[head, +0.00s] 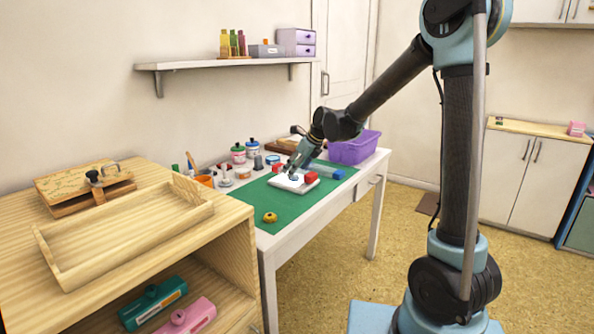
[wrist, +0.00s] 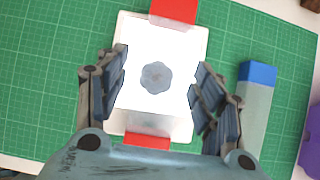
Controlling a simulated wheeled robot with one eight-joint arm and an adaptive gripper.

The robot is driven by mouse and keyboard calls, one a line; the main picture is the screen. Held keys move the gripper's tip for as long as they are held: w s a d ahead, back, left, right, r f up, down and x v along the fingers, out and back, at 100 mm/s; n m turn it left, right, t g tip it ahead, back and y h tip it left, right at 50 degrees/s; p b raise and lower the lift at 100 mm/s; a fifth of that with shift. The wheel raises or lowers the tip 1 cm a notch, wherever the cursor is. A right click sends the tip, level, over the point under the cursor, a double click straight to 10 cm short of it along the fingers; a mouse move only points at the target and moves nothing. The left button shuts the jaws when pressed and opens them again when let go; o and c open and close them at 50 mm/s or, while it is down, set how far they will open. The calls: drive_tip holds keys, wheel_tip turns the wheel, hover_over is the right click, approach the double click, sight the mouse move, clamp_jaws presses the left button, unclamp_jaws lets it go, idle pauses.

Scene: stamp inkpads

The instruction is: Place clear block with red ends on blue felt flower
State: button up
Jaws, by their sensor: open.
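A white pad (wrist: 195,60) lies on the green mat with the grey-blue felt flower (wrist: 156,77) at its middle. The block's red ends (wrist: 173,11) show at the far and near edges of the pad in the wrist view. Its clear body appears to lie lengthwise across the pad, over the flower, but is washed out against the white; contact cannot be told. My gripper (wrist: 158,90) is open, with one finger on each side of the flower and apart from the pad's middle. The head view shows it low over the pad (head: 285,185).
A clear block with blue ends (wrist: 258,73) lies just right of my gripper's right finger. A purple bin (head: 355,148) stands at the table's back right. Bottles and jars (head: 238,153) line the wall side. A yellow round object (head: 270,217) sits on the green mat (head: 250,198), whose front is mostly clear.

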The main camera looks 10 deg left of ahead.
drive_tip(key=v, duration=1.2)
drive_tip(key=s+d+f+n+h, duration=0.2)
drive_tip(key=s+d+n, duration=0.4)
drive_tip(key=d, duration=0.6)
drive_tip(key=s+d+f+n+h, duration=0.1)
drive_tip(key=s+d+f+n, duration=0.35)
drive_tip(key=d, duration=0.85)
drive_tip(key=s+d+f+n+h, duration=0.1)
drive_tip(key=s+d+f+n, duration=0.4)
drive_tip(key=s, duration=0.4)
drive_tip(key=s+d+f+n+h, duration=0.2)
drive_tip(key=s+d+f+n, duration=0.3)
drive_tip(key=s+d+n, duration=0.2)
drive_tip(key=shift+s+d, duration=1.1)
drive_tip(key=shift+d, duration=0.05)
